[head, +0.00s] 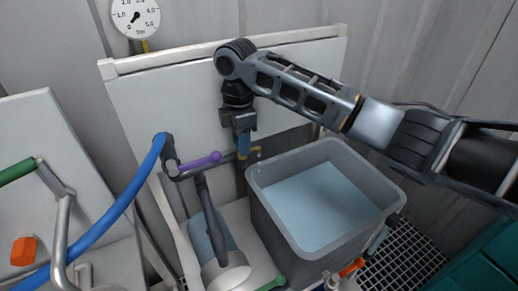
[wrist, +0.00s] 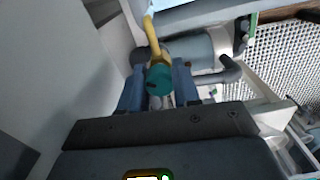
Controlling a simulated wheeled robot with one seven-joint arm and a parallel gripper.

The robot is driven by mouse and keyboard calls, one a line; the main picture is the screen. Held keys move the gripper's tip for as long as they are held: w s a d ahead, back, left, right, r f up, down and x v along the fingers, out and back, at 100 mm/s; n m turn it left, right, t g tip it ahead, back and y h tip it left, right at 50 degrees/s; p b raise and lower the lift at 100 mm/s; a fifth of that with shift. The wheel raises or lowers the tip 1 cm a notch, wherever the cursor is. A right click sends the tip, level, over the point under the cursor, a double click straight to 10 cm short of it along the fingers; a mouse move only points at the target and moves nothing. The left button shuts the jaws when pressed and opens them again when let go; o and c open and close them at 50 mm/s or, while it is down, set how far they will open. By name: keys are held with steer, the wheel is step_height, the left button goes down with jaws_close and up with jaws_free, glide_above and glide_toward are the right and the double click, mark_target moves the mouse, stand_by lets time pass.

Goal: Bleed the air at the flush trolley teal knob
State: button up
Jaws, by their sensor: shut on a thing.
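The teal knob (wrist: 159,81) sits at the base of a thin yellow spout (wrist: 152,38) in the wrist view. My gripper (wrist: 158,92) has its two blue fingers on either side of the knob, shut on it. In the head view my gripper (head: 243,150) points down at the pipe end beside the grey tub, and its fingers hide the knob. The spout's brass tip (head: 256,151) shows just right of the fingers, near the tub's rim. A pale patch at the spout's far end could be water; I cannot tell.
The grey tub (head: 270,212) holds pale blue water. A purple-handled lever (head: 202,160) and a blue hose (head: 118,205) are left of my gripper. A round gauge (head: 136,17) is above the white panel (head: 150,95). An orange knob (head: 24,251) is far left.

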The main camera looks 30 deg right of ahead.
steer(key=shift+r+m+p, duration=0.2)
steer(key=shift+m+p, duration=0.8)
steer(key=shift+f+m+p, duration=0.2)
steer(key=shift+m+p, duration=0.3)
steer(key=shift+m, duration=0.2)
steer(key=shift+r+m+p, duration=0.25)
steer(key=shift+m+p, duration=0.35)
steer(key=shift+p, duration=0.4)
steer(key=shift+m+p, duration=1)
steer(key=shift+f+m, duration=0.25)
steer(key=shift+m, duration=0.25)
steer(key=m+p, duration=0.2)
steer(key=p, duration=0.1)
steer(key=shift+a+r, duration=0.1)
steer(key=shift+r, duration=0.15)
steer(key=shift+f+m+p, duration=0.15)
steer(key=shift+m+p, duration=0.5)
steer(key=shift+m, duration=0.25)
steer(key=shift+f+m, duration=0.15)
steer(key=shift+m, duration=0.15)
steer(key=o, duration=1)
